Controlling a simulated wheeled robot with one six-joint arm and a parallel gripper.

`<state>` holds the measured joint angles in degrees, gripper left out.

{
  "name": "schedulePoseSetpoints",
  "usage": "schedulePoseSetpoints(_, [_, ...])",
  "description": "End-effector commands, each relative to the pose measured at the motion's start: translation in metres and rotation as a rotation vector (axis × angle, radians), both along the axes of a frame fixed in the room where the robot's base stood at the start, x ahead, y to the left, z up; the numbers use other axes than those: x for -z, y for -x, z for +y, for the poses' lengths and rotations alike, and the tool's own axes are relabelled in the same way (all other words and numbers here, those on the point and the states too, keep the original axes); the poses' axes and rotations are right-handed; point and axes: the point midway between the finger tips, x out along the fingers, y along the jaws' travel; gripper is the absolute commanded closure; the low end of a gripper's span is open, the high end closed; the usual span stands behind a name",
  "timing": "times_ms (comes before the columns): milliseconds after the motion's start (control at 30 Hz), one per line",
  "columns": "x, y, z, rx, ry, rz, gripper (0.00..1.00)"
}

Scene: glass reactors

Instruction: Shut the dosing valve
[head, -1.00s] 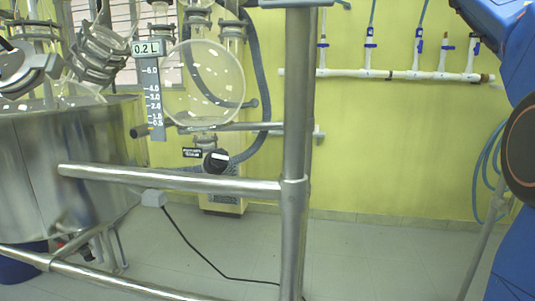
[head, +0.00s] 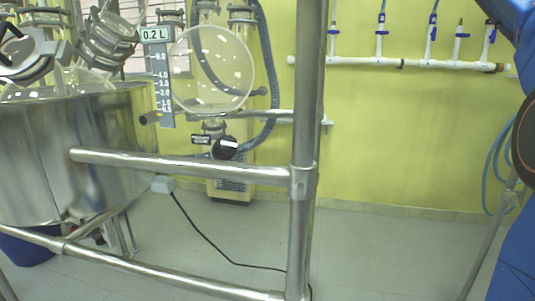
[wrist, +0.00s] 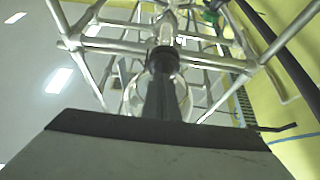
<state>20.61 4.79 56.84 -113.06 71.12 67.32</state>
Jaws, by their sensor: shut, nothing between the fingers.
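The likely dosing valve is a round black knob (head: 224,148) with a white mark, below a round glass flask (head: 211,69) in the head view. A small black label (head: 202,139), too small to read, sits to its left. The white mark slants slightly upward to the right. My gripper (wrist: 162,62) shows in the wrist view as a dark, narrow pair of fingers, shut and empty. It points up toward glassware and metal frame bars. The fingers are outside the head view, and I cannot pick out the knob in the wrist view.
A steel post (head: 306,120) and a horizontal rail (head: 180,166) stand in front of the reactor. A steel vessel (head: 70,150) is at left. A "0.2 L" scale (head: 162,80) hangs beside the flask. White piping (head: 400,63) runs along the yellow wall.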

Motion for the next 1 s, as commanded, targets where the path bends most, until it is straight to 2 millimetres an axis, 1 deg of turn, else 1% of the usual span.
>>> schedulePoseSetpoints(1000, [-0.002,-0.023,-0.006,0.0,-0.001,0.0,1.0])
